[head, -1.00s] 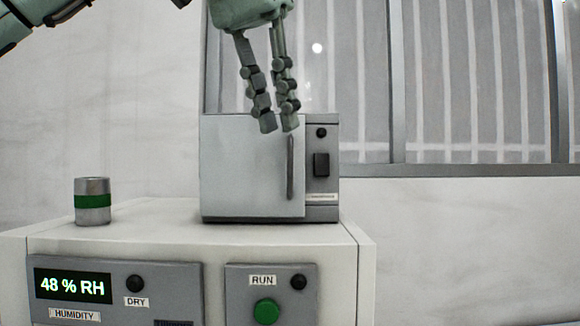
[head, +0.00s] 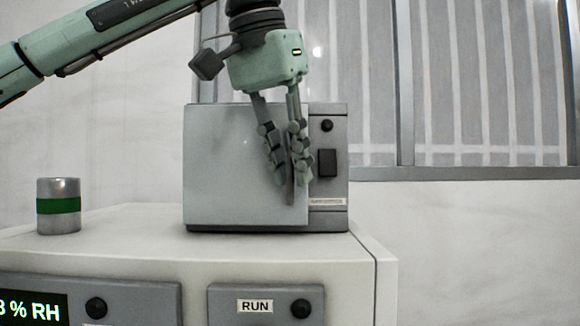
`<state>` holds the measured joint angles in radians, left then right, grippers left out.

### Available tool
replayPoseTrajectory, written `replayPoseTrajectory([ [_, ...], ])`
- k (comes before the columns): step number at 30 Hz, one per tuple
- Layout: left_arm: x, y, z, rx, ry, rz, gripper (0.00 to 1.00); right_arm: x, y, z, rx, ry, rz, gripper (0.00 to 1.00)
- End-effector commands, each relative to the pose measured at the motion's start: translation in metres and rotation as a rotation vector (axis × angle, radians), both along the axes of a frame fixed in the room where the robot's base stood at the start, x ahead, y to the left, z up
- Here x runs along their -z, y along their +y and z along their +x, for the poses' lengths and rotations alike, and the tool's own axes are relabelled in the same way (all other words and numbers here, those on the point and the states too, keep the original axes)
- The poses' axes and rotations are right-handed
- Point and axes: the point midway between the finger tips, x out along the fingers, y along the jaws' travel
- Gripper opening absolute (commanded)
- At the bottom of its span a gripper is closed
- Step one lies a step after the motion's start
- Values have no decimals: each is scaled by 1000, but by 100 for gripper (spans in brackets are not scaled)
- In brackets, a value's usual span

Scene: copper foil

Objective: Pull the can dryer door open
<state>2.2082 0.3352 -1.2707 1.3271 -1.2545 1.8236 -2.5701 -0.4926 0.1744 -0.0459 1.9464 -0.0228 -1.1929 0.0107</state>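The can dryer (head: 328,218) is a grey box on a white cabinet, with its flat door (head: 225,165) facing me. The door looks closed, though a small gap would be hard to see. Its upright dark handle (head: 290,190) is near the door's right edge. My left gripper (head: 291,178) points down in front of the door, with one finger on each side of the handle. The fingers partly cover the handle. I cannot tell whether they touch it. My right gripper is not in view.
A silver can with a green band (head: 58,187) stands on the cabinet top (head: 120,228) left of the dryer. The front panels below carry a humidity display (head: 32,308) and a RUN label (head: 255,306). A window is behind; the cabinet top before the door is clear.

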Motion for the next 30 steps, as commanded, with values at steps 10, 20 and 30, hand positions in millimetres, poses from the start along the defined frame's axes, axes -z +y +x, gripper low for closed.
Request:
replayPoseTrajectory([
  [10, 1, 0, 1, 0, 0, 0, 7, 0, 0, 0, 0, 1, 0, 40],
  [20, 1, 0, 0, 0, 0, 0, 0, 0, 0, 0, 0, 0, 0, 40],
  [30, 1, 2, -7, 12, 0, 0, 0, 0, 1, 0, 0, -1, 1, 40],
])
